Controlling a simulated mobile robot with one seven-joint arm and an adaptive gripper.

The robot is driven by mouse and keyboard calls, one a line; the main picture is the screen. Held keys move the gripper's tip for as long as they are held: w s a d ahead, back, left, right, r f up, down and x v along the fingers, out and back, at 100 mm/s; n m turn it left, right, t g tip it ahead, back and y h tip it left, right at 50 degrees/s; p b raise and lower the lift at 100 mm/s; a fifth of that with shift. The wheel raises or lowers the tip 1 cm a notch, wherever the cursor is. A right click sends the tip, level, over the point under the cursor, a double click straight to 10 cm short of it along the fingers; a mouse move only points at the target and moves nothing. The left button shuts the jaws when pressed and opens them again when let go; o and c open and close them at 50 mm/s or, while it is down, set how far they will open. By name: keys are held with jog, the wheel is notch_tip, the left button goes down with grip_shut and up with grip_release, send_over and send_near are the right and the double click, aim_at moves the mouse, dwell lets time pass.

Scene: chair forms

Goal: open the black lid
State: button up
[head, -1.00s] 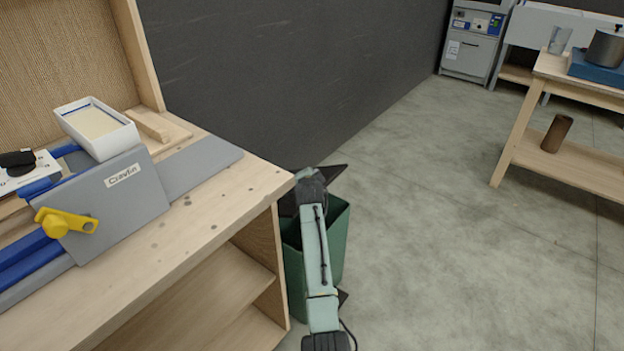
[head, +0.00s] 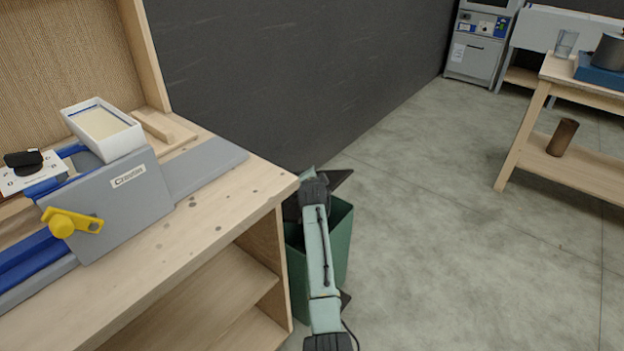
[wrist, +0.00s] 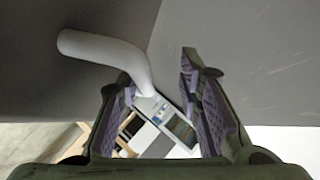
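A green bin (head: 340,240) stands on the floor beside the wooden bench. A black lid (head: 338,179) shows as a dark tilted corner above its rim, largely hidden behind my arm. In the wrist view a pale curved bar (wrist: 90,46), like a handle, lies in front of a dark flat surface; I cannot tell for sure that this surface is the lid. The bar's lower end passes close to the left fingertip; contact cannot be told. The head view does not show the fingers clearly.
The wooden bench (head: 215,225) is close on the left, carrying a grey and blue fixture (head: 115,205) and a white box (head: 103,130). A dark wall (head: 300,70) stands behind the bin. Open floor (head: 450,250) lies to the right, with another wooden table (head: 580,175) beyond.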

jog(key=shift+s+r, duration=0.1)
jog(key=v, duration=0.7)
jog(key=shift+s, duration=0.15)
dwell(0.3)
